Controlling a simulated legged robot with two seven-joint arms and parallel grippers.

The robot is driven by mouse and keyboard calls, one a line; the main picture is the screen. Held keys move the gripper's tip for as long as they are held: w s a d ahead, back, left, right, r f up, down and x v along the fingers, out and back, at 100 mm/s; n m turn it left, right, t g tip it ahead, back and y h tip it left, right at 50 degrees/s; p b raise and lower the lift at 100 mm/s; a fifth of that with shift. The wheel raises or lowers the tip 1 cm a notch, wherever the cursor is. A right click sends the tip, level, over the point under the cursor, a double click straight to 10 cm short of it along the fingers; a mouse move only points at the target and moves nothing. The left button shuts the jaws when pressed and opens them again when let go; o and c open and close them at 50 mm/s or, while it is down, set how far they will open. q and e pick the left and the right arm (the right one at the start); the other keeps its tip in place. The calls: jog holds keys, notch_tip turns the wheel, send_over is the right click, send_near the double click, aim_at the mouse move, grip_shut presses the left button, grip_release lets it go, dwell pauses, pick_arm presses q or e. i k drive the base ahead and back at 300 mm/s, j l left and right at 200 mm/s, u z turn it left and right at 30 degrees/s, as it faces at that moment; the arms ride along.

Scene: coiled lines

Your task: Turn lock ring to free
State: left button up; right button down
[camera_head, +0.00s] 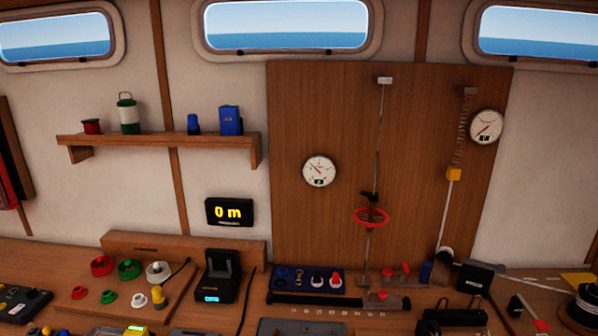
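A red ring (372,217) sits around a thin vertical rod or line (378,140) on the wooden panel. It looks like the lock ring, but no marking on it can be read. A small dark fitting (370,197) is just above the ring. The rod runs from a pale bracket (385,80) at the top down towards the bench. Neither of my grippers can be made out in the head view, and nothing is seen touching the ring.
Two round gauges (319,171) (487,127) are on the panel (300,110). A spring (464,130) with a yellow block (454,174) hangs right of the ring. A display (229,212) reads "0 m". The bench is crowded with a blue tray (283,286), a black cradle (217,275) and small parts.

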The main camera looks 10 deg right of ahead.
aim_at(371, 197)
jog(key=l+u, duration=0.25)
jog(key=u, duration=0.15)
jog(key=l+u, duration=0.2)
jog(key=u, duration=0.2)
jog(key=k+l+u, duration=0.1)
jog(key=u, duration=0.25)
jog(key=k+l+u, duration=0.1)
jog(key=l, duration=0.3)
jog(key=k+l+u, duration=0.1)
jog(key=k+l, duration=0.4)
jog(key=l, duration=0.3)
jog(key=k+l+u, duration=0.15)
jog(key=l, duration=0.2)
jog(key=k, duration=0.05)
